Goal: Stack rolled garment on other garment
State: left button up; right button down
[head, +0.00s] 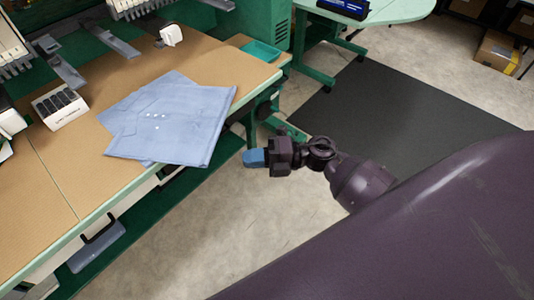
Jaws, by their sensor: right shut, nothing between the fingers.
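A light blue folded garment (180,120) with small white buttons lies on the tan tabletop, near its front edge. It looks like two flat layers turned at an angle to each other; I cannot make out a separate rolled garment. My right gripper (256,158), with blue fingertips, is shut and empty. It hangs over the floor to the right of the garment, apart from it and off the table's front edge. My left gripper is not in view.
The tan table (215,65) has a green edge. A white box with dark items (60,106) stands left of the garment. Machine parts line the back. A dark mat (395,115) covers floor at right.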

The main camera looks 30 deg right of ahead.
aim_at(212, 151)
jog(key=w+a, duration=0.4)
jog(key=shift+w+a, duration=0.3)
jog(key=shift+w, duration=0.35)
